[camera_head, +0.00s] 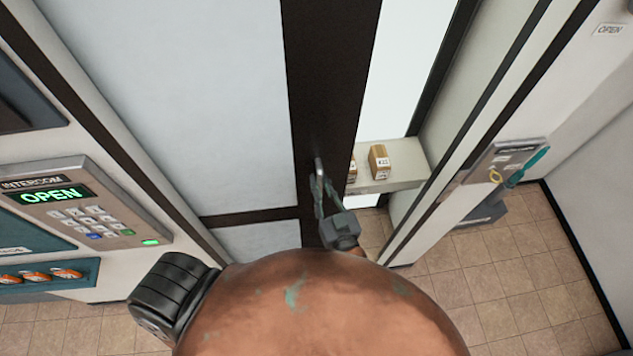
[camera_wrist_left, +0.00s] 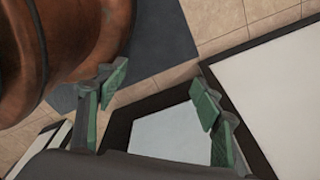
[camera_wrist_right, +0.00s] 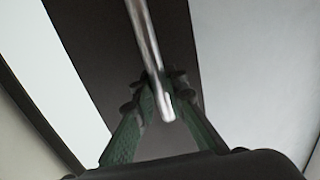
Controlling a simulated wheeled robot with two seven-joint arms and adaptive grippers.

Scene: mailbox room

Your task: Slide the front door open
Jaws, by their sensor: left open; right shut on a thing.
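The front door (camera_head: 180,95) is a pale sliding panel with a dark frame. It stands partly open, with a bright gap to the right of its dark edge stile. A metal bar handle (camera_wrist_right: 150,50) is mounted on that stile. My right gripper (camera_head: 320,180) is at the handle. In the right wrist view its green fingers (camera_wrist_right: 160,100) are closed around the lower end of the bar. My left gripper (camera_wrist_left: 160,90) is open and empty in the left wrist view, with floor and a dark-framed pale panel beyond its fingers.
An intercom panel (camera_head: 85,205) showing OPEN is on the wall at left. Small boxes (camera_head: 380,161) sit on a shelf (camera_head: 405,165) beyond the gap. A wall box with keys (camera_head: 505,165) is at right. Tiled floor (camera_head: 510,270) is clear at lower right.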

